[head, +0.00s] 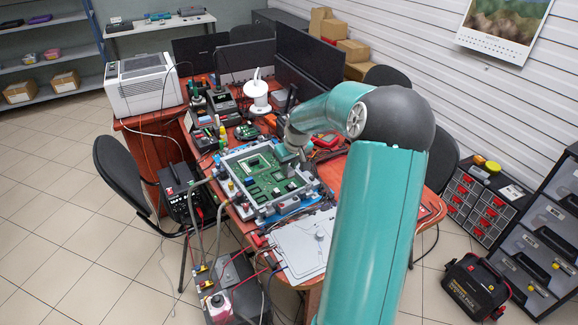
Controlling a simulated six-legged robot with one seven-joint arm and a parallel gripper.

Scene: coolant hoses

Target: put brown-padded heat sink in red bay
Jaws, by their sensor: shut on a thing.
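My teal arm reaches in from the lower right, and my gripper (287,154) is low over the right back part of a green circuit board (262,178). The gripper is shut on a small grey part, seemingly a heat sink; the arm and the small scale hide most of it, and no brown pad can be made out. I cannot tell whether the part touches the board. The board lies in a grey frame (243,206) on the red-brown table. I cannot clearly make out a red bay on the board.
Hoses run from the frame's left side to equipment (228,290) at the front. A grey panel (303,247) lies in front of the board. Tools, a white device (258,92) and monitors (304,72) crowd the table behind. A white printer-like box (144,84) stands at the back left.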

